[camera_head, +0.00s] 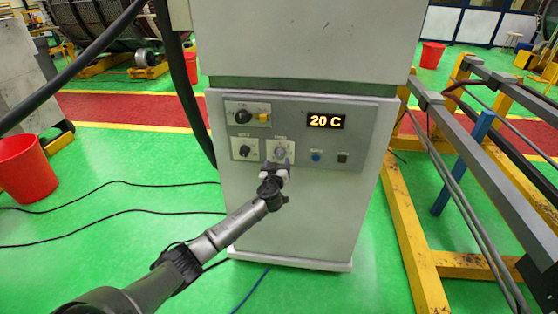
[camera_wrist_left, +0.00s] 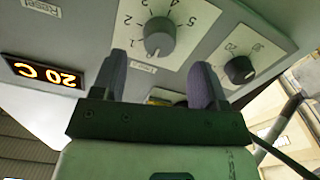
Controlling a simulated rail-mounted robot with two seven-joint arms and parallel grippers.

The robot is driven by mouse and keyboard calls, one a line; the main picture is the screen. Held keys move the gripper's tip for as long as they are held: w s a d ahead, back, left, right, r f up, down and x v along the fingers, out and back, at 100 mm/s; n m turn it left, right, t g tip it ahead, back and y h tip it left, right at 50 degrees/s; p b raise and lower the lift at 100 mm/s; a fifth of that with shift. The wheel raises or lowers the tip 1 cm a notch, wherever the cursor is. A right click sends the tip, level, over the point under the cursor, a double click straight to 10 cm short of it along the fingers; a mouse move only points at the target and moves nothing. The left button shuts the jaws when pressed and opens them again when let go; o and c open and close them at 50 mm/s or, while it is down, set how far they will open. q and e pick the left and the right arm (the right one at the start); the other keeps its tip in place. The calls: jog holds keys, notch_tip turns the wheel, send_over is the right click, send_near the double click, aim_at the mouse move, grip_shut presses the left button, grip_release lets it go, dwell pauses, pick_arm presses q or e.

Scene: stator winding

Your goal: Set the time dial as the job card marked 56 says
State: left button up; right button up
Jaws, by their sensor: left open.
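The time dial (camera_head: 280,151) is a round grey knob on the cabinet's front panel, right of a similar black knob (camera_head: 245,150). In the left wrist view the time dial (camera_wrist_left: 160,34) has a scale with figures up to 5, and its pale mark points down in the picture, toward a small label. My left gripper (camera_head: 275,169) is open and empty, just below the time dial. Its two fingers (camera_wrist_left: 161,82) stand apart below the knob in the left wrist view; I cannot tell whether they touch the panel. No job card shows. My right gripper is not in view.
The cabinet's display (camera_head: 325,121) reads 20 C. An upper switch plate (camera_head: 248,114), a blue button (camera_head: 316,156) and a dark switch (camera_head: 342,158) are nearby on the panel. A yellow frame (camera_head: 400,220) with grey rails stands at the right.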

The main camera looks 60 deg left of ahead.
aim_at(279, 157)
pick_arm(q)
jog(key=shift+b+x, duration=0.35)
jog(key=shift+x, duration=1.8)
jog(key=c, duration=0.9)
